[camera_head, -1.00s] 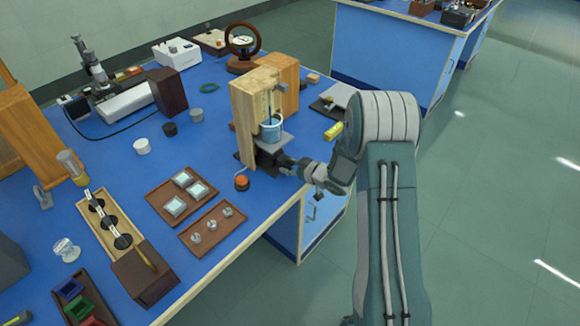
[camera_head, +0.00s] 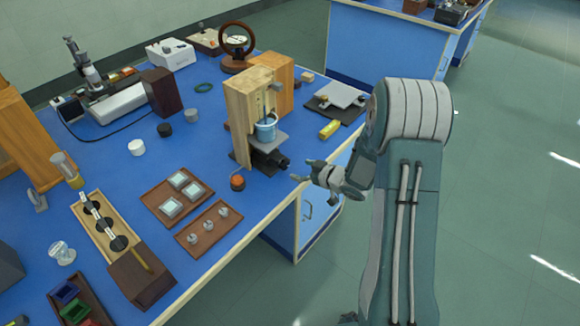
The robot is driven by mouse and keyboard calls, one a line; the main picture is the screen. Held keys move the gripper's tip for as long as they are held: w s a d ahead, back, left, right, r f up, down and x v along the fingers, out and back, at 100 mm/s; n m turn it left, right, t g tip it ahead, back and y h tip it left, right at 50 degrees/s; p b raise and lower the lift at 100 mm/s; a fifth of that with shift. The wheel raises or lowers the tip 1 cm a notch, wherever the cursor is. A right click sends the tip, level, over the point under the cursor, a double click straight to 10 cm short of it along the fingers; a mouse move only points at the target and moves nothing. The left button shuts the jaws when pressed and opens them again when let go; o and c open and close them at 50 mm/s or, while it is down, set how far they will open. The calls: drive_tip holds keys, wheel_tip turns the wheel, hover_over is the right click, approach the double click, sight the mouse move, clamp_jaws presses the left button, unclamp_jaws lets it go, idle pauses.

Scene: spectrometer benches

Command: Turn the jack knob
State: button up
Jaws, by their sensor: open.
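The jack (camera_head: 262,158) is a dark stand with a grey top plate, in front of a wooden frame (camera_head: 238,110) near the bench's right edge. Its dark knob (camera_head: 283,161) sticks out on the right, toward my arm. A blue beaker (camera_head: 265,131) is above the jack's plate; I cannot tell whether it touches. My gripper (camera_head: 303,171) is open and empty, just right of the knob, with a small gap between them. Its fingers point left toward the knob. The exact finger spacing is too small to make out.
An orange-topped button (camera_head: 237,183) sits left of the jack. Brown trays (camera_head: 208,230) with small parts lie in front. A yellow block (camera_head: 330,129) and a dark board (camera_head: 350,108) lie behind. Open floor (camera_head: 500,200) is on the right.

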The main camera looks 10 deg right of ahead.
drive_tip(key=v, duration=0.5)
drive_tip(key=shift+f, duration=0.1)
drive_tip(key=s+d+r+m+h, duration=0.1)
drive_tip(key=s+r+m+h, duration=0.1)
drive_tip(key=r+h, duration=0.5)
drive_tip(key=s+d+r+m+h, duration=0.1)
drive_tip(key=s+r+m+h, duration=0.1)
drive_tip(key=r, duration=0.8)
drive_tip(key=s+a+r+m+g, duration=0.1)
drive_tip(key=s+a+r, duration=0.1)
drive_tip(key=s, duration=0.5)
drive_tip(key=s+a+r+m+g+y, duration=0.1)
drive_tip(key=s+a+g, duration=0.1)
drive_tip(key=s, duration=0.6)
drive_tip(key=s+a+r+m+g, duration=0.1)
drive_tip(key=s+a, duration=0.3)
drive_tip(key=s, duration=0.4)
drive_tip(key=shift+s+a+r+m+g, duration=0.25)
drive_tip(key=shift+r+m+g, duration=0.05)
drive_tip(key=shift+r+g, duration=0.45)
